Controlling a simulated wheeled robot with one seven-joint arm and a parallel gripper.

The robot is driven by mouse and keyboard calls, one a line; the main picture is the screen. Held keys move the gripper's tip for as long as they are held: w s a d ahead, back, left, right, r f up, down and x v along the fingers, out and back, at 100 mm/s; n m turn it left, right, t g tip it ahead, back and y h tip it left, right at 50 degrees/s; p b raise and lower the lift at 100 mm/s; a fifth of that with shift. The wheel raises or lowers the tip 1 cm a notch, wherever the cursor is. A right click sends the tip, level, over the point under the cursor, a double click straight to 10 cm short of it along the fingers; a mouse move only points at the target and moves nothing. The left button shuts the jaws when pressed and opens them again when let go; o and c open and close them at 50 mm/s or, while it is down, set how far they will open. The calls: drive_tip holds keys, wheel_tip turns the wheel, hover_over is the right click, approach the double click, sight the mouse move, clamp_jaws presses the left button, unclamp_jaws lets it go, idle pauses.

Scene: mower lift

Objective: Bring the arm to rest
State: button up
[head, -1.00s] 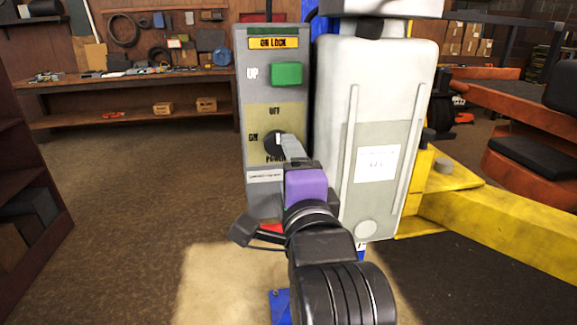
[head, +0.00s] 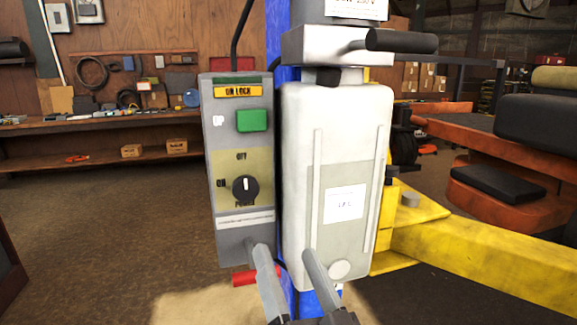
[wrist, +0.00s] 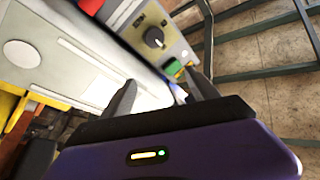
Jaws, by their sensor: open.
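My gripper (head: 285,268) is open and empty, low in front of the lift's control box in the head view. Its two grey fingers point up and stand apart. In the wrist view my gripper (wrist: 163,92) also shows its fingers spread with nothing between them. The grey control box (head: 226,160) carries a green UP button (head: 252,120) and a black power knob (head: 245,188). The knob's white mark points up, toward OFF. The knob also shows in the wrist view (wrist: 154,37), beyond my fingertips and apart from them. The box's lower part is partly hidden by a finger.
A white lift housing (head: 338,180) stands right of the box, on a blue post (head: 277,45). A yellow lift arm (head: 490,255) extends to the right, near an orange mower deck (head: 500,140). A wooden workbench (head: 110,125) is at the back left. The floor (head: 90,230) at left is clear.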

drive_tip(key=s+d+f+g+h, duration=0.2)
drive_tip(key=s+d+f, duration=0.4)
drive_tip(key=s, duration=0.5)
drive_tip(key=s+d+f+n+g+h, duration=0.1)
drive_tip(key=s+d+f+g+h, duration=0.1)
drive_tip(key=s+d+f, duration=0.5)
drive_tip(key=s+d+f+g+h, duration=0.2)
drive_tip(key=s+d+f, duration=0.4)
drive_tip(key=s+f, duration=0.5)
drive_tip(key=s+h, duration=0.1)
drive_tip(key=s, duration=0.4)
drive_tip(key=shift+d+f+n+h, duration=0.25)
drive_tip(key=shift+d+n+h, duration=0.05)
drive_tip(key=shift+d, duration=0.05)
